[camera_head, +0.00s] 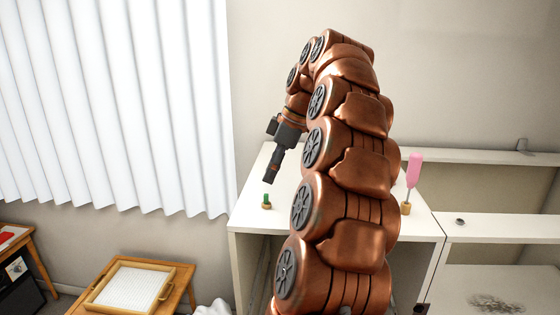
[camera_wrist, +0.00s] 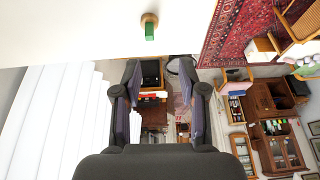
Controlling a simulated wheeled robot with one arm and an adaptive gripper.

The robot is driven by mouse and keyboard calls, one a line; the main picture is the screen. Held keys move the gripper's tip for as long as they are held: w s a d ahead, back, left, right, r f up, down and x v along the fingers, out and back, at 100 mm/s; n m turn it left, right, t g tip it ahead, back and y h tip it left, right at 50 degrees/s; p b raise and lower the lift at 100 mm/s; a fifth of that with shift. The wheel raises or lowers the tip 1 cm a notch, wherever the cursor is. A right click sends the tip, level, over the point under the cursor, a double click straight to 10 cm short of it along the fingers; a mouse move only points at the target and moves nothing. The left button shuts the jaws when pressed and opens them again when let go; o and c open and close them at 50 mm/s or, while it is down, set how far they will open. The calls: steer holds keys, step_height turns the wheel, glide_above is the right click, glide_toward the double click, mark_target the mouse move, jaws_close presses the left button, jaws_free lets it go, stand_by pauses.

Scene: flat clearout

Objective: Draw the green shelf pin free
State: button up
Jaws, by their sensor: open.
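The green shelf pin (camera_head: 266,198) stands upright in a small brass-coloured socket on top of the white cabinet, near its left front. It also shows at the top middle of the wrist view (camera_wrist: 149,33), with its round socket behind it. My gripper (camera_head: 271,180) is above the cabinet top, pointing down and a little left, close to the pin in the head view. In the wrist view its two fingers (camera_wrist: 158,78) are spread with nothing between them. The pin lies outside the fingers, beyond their tips in the picture. I see no contact.
A pink piece (camera_head: 413,170) stands in a similar socket on the cabinet's right side, beside my arm. The white cabinet (camera_head: 250,217) has a lower open section to the right with a small dark round object (camera_head: 460,221). A wooden tray (camera_head: 98,298) sits on a low table at lower left. White blinds (camera_head: 120,100) hang at left.

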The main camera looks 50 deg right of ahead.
mark_target(266, 200)
steer(key=f+b, duration=0.1)
steer(key=d+f+b, duration=0.1)
steer(key=b, duration=0.1)
steer(key=shift+w+d+f, duration=0.15)
steer(key=shift+f, duration=0.1)
steer(key=shift+w+f+p, duration=0.1)
steer(key=shift+p, duration=0.2)
steer(key=shift+p+x, duration=0.5)
steer(key=shift+x, duration=1.7)
jaws_close()
